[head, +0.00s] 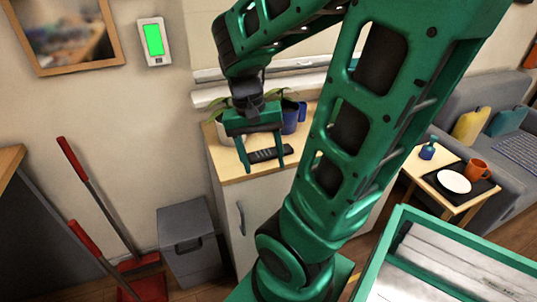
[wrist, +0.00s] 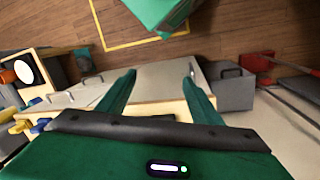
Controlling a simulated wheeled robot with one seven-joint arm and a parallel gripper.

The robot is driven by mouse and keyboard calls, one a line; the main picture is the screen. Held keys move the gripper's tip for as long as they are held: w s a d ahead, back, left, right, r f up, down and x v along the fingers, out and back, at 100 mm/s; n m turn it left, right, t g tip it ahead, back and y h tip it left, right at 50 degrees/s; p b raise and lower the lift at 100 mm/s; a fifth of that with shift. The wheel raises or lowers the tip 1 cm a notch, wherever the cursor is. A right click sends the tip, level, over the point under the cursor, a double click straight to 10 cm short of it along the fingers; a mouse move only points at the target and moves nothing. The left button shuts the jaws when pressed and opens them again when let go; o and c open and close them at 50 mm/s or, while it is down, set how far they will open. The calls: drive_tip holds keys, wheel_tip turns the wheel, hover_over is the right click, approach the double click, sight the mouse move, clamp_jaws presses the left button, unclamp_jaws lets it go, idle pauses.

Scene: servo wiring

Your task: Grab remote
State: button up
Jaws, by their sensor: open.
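The remote (head: 270,154) is dark and lies on the light wooden top of a white cabinet (head: 232,170) in the head view. My green gripper (head: 264,168) points down over the cabinet top, its two fingers apart. In the head view the remote shows between the fingers; the exact height and depth gap is hard to tell. In the wrist view my gripper (wrist: 160,70) is open with nothing visible held, and I cannot make out the remote there.
A blue mug (head: 291,118) and a plant stand behind my gripper on the cabinet. A grey bin (head: 188,240) stands left of the cabinet. A side table (head: 425,195) with a blue bottle (head: 428,149), white plate (head: 454,182) and orange mug (head: 477,169) is at right.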

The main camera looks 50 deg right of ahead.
drive_tip(key=w+d+f+m+g+h, duration=0.4)
drive_tip(key=w+d+f+m+h, duration=0.1)
drive_tip(key=w+m, duration=0.3)
drive_tip(key=m+h, duration=0.5)
approach(268, 151)
drive_tip(key=shift+w+a+r+g, duration=0.1)
drive_tip(key=shift+a+g, duration=0.3)
drive_tip(key=shift+a, duration=0.35)
drive_tip(key=shift+w+a+m, duration=0.1)
drive_tip(key=shift+w+m, duration=0.2)
drive_tip(key=shift+w, duration=0.1)
drive_tip(key=shift+h, duration=0.4)
drive_tip(key=x, duration=1)
drive_tip(key=shift+s+d+f, duration=0.15)
drive_tip(key=shift+d+f, duration=0.1)
drive_tip(key=shift+f, duration=0.1)
drive_tip(key=c, duration=1.2)
